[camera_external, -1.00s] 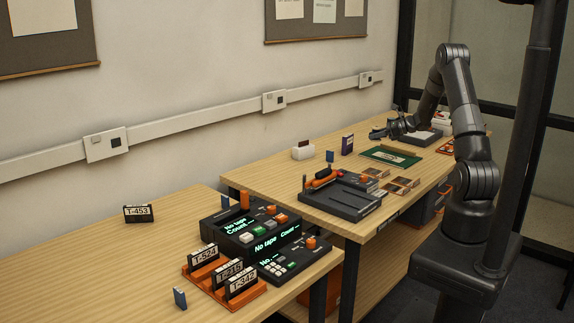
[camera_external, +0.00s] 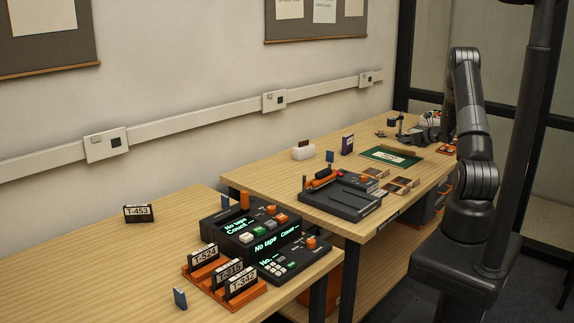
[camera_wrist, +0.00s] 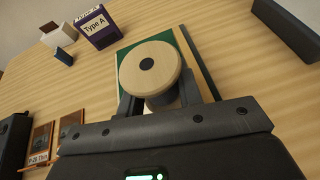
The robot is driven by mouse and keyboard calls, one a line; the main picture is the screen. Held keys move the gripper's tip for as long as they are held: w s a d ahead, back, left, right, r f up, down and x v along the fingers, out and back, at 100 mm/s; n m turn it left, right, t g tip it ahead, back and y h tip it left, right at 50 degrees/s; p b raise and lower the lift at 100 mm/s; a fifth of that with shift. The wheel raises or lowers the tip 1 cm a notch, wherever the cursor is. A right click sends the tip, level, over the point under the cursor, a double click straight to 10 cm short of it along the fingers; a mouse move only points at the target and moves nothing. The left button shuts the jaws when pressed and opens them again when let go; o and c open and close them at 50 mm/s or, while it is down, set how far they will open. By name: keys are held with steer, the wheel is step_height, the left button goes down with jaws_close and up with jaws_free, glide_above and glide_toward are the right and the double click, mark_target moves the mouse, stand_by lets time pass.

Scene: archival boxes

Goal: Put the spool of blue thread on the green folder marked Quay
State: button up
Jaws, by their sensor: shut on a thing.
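My gripper (camera_wrist: 160,100) is shut on a spool (camera_wrist: 136,80) with a round, pale wooden end and a dark centre hole. The thread is mostly hidden under that end, so its colour is unclear. In the wrist view the spool covers the middle of a green folder (camera_wrist: 178,34); I cannot tell how high above it the spool is. In the external view the green folder (camera_external: 373,154) lies flat on the far table with a pale label, too small to read.
A purple Type A box (camera_wrist: 99,28), a white holder (camera_wrist: 57,37) and a small blue item (camera_wrist: 63,56) stand left of the folder. Brown cards (camera_wrist: 39,141) lie nearer. A black device (camera_external: 340,197) occupies the table's front end.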

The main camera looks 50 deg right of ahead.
glide_above(396, 157)
step_height(396, 157, down, 3)
steer(key=shift+a+r, duration=0.15)
steer(key=shift+f, duration=2)
steer(key=shift+f, duration=0.1)
steer(key=o, duration=1)
steer(key=shift+c, duration=0.2)
